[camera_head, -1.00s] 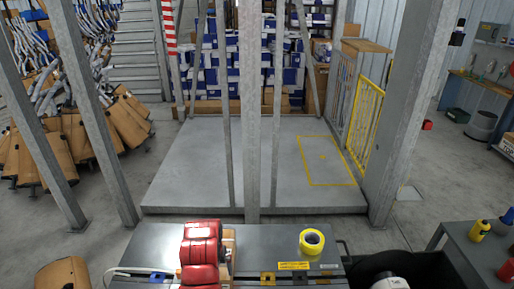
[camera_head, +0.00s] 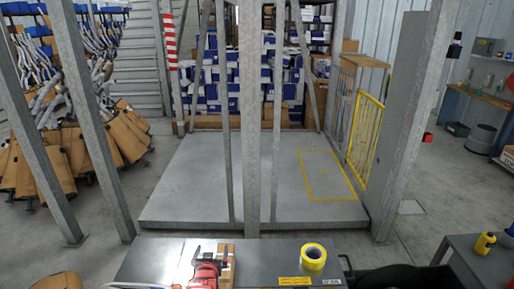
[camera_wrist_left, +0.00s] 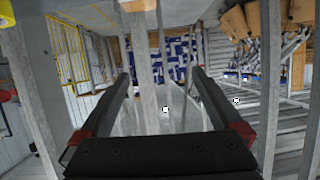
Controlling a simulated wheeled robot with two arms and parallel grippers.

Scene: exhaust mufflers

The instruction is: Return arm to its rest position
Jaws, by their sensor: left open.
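My right gripper does not show in either view.
A yellow tape roll (camera_head: 313,256) lies on the bench, right of my left gripper. A grey post (camera_head: 249,120) rises behind the bench. A yellow bottle (camera_head: 485,242) stands on a side table.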

